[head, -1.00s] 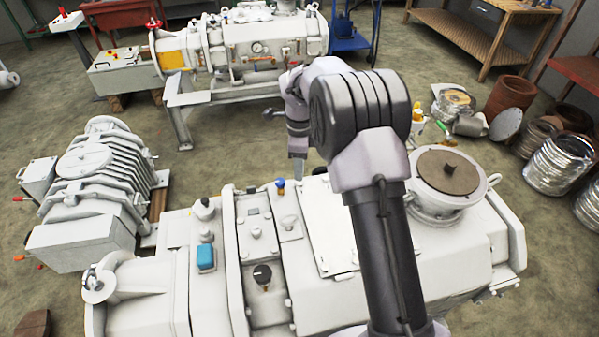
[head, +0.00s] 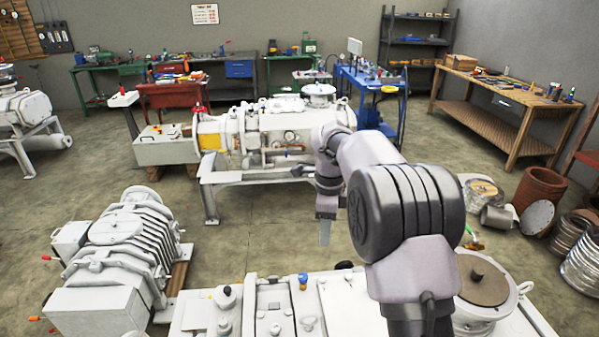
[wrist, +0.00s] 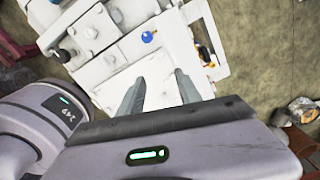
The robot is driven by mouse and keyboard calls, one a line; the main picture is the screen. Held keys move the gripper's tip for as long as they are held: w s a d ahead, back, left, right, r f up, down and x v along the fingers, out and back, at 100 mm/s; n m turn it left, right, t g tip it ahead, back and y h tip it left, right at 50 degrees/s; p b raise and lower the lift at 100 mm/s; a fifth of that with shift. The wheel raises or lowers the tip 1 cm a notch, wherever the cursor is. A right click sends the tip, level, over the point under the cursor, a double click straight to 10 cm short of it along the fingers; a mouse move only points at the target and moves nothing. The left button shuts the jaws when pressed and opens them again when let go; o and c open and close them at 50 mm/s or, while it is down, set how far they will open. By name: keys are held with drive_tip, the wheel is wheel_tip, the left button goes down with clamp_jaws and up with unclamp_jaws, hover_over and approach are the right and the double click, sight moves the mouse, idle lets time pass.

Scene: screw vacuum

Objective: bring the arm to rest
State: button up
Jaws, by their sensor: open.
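My gripper (wrist: 158,90) is open in the wrist view, with its two grey fingers apart and nothing between them. It points down over the white screw vacuum machine (wrist: 155,70), clear of its top as far as I can tell. In the head view the gripper (head: 325,232) hangs at the end of my raised arm, above the back edge of the machine (head: 345,305). A blue knob (wrist: 147,37) stands on the machine; it also shows in the head view (head: 303,279). My arm hides part of the machine's right side.
A ribbed white pump (head: 125,250) stands on the floor at left. A second white machine (head: 275,135) on a metal stand is behind. A wooden workbench (head: 510,105), a brown drum (head: 540,190) and metal coils (head: 582,245) are at right. Floor between the machines is open.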

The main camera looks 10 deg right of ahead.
drive_tip(key=s+a+r+n+t+y+b, duration=0.1)
drive_tip(key=s+r+n+t+b, duration=0.1)
drive_tip(key=s+r+n, duration=0.5)
drive_tip(key=s+a+r+n+t+b, duration=0.1)
drive_tip(key=s+r+n+b, duration=0.15)
drive_tip(key=s, duration=0.85)
drive_tip(key=s+f+n+t, duration=0.1)
drive_tip(key=s+n, duration=0.1)
drive_tip(key=s, duration=0.3)
drive_tip(key=s+a+f+n+t+b, duration=0.1)
drive_tip(key=s+f+n, duration=0.1)
drive_tip(key=s, duration=0.3)
drive_tip(key=s+a+f+n+y, duration=0.1)
drive_tip(key=s+n, duration=0.2)
drive_tip(key=s, duration=0.2)
drive_tip(key=shift+s+f+t, duration=0.3)
drive_tip(key=shift+f+t, duration=0.1)
drive_tip(key=shift+n, duration=0.25)
